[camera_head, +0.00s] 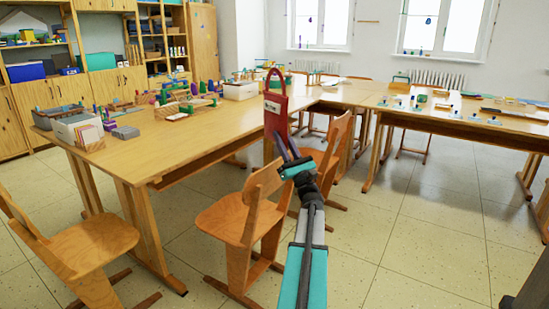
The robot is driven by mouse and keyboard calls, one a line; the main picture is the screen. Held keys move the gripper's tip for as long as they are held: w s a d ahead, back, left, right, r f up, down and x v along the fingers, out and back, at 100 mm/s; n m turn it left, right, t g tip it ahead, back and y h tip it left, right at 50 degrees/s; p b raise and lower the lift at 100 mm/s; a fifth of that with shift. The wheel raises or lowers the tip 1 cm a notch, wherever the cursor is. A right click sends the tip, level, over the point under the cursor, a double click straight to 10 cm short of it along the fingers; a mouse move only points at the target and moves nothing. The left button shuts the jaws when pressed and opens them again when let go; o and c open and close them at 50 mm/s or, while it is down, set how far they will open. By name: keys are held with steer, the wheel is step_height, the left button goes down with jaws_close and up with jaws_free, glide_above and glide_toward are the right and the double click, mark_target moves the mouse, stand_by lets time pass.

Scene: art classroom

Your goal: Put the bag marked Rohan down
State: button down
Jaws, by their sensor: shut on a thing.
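A red bag (275,117) with a looped handle and a pale label hangs upright in the middle of the view, in front of the long table's edge. The writing on the label is too small to read. My gripper (284,146) is shut on the bag, holding it from the near right side at its lower part. A chair back stands just right of the bag. The fingertips and the bag's lower edge are partly hard to make out.
A wooden table (190,134) on the left bears boxes and art supplies, with bare wood at its front. A second table (430,112) on the right holds small items. Wooden chairs (242,216) stand near my arm. The tiled floor (410,230) at right is clear.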

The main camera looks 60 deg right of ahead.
steer(key=shift+f, duration=1.6)
steer(key=shift+f+b, duration=0.7)
steer(key=shift+f, duration=1.15)
steer(key=shift+f, duration=0.15)
steer(key=c, duration=1.5)
jaws_free()
steer(key=shift+c, duration=0.2)
steer(key=shift+r, duration=0.2)
steer(key=p+v, duration=0.1)
steer(key=v, duration=1.1)
steer(key=shift+f, duration=0.1)
